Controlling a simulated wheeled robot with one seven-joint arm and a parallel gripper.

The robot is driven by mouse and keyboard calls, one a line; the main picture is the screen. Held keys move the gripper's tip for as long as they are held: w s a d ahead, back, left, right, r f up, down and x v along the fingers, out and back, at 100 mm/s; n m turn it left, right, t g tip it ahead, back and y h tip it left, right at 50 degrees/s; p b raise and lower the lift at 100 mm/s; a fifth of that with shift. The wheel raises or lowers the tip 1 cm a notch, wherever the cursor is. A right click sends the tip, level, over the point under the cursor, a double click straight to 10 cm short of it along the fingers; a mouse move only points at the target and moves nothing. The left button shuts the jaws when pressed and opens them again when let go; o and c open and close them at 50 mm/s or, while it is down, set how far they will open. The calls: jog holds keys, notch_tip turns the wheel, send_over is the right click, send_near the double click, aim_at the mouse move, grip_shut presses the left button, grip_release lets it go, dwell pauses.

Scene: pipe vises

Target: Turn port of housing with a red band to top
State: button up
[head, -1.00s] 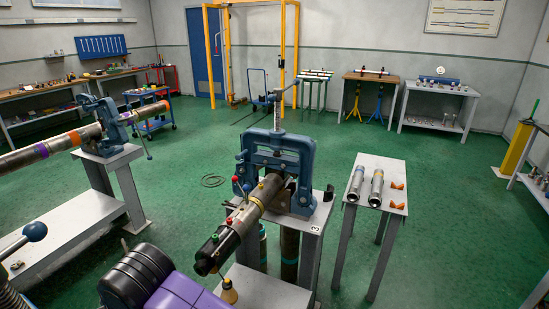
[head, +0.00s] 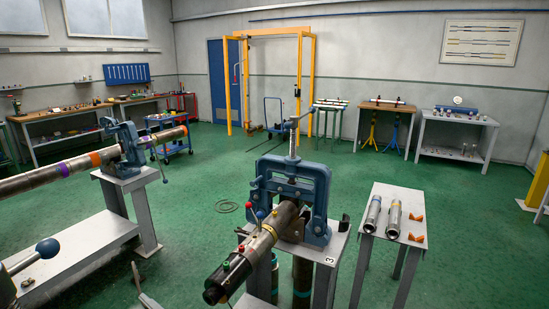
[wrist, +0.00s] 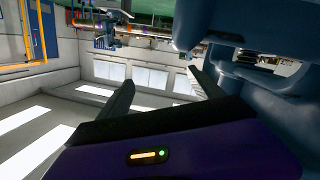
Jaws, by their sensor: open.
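In the head view a grey pipe with a black end piece (head: 222,281) and a yellow band (head: 269,231) is clamped in the central blue vise (head: 292,190). Small red, blue and green knobs show on and around it. A long pipe (head: 30,181) with purple and orange bands runs through the left blue vise (head: 124,140). I cannot make out for sure which housing has a red band, or where its port points. My gripper (wrist: 160,94) shows in the wrist view, its two dark fingers apart, with nothing seen between them. It is out of the head view.
A small grey table (head: 392,246) at right holds two metal cylinders (head: 383,215) and orange pieces (head: 417,228). A yellow frame (head: 270,33) and workbenches stand along the back walls. Large blue parts (wrist: 270,100) are close in the wrist view.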

jog(key=s+d+f+m+t+h+b, duration=0.1)
jog(key=s+d+m+t+h, duration=0.15)
jog(key=d+m, duration=0.45)
jog(key=s+d+f+m+t+h, duration=0.15)
jog(key=d+t, duration=0.25)
jog(key=d, duration=0.8)
jog(key=s+d+f+m+t+h+b, duration=0.1)
jog(key=s+d+m+t+h, duration=0.25)
jog(key=d, duration=0.55)
jog(key=s+d+f+m+g+h, duration=0.2)
jog(key=s+d+f+h, duration=0.1)
jog(key=s+d, duration=0.7)
jog(key=s+d+f+m+g+h, duration=0.1)
jog(key=s+d+f+m+h, duration=0.1)
jog(key=s+d, duration=0.8)
jog(key=s+f+h, duration=0.1)
jog(key=s, duration=0.1)
jog(key=shift+s+d+f+g, duration=0.25)
jog(key=shift+s+g, duration=0.15)
jog(key=shift+h, duration=0.25)
